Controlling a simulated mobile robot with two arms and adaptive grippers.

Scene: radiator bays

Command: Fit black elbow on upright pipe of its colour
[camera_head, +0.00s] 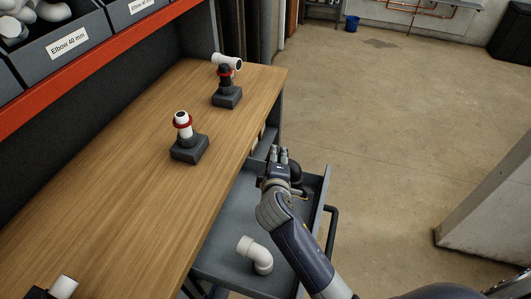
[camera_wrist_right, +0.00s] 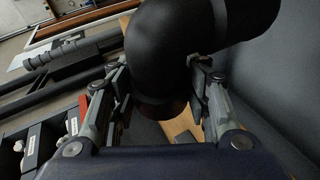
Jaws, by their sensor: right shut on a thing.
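A black elbow (camera_wrist_right: 172,50) is held between the fingers of my right gripper (camera_wrist_right: 160,88) and fills the upper middle of the right wrist view. In the head view my right gripper (camera_head: 280,154) is over the grey cart tray, off the bench's right edge; the elbow (camera_head: 296,172) is partly hidden behind it. A black upright pipe (camera_head: 225,82) with a red ring stands in a dark base at the bench's far end, with a white fitting (camera_head: 228,61) at its top. A white upright pipe (camera_head: 184,124) with a red ring stands nearer. My left gripper is not in view.
A white elbow (camera_head: 256,254) lies in the grey tray (camera_head: 222,254). A white pipe piece (camera_head: 64,287) shows at the bench's near left. Bins (camera_head: 72,44) stand above a red shelf edge (camera_head: 90,64) at left. The wooden bench (camera_head: 120,190) is mostly clear.

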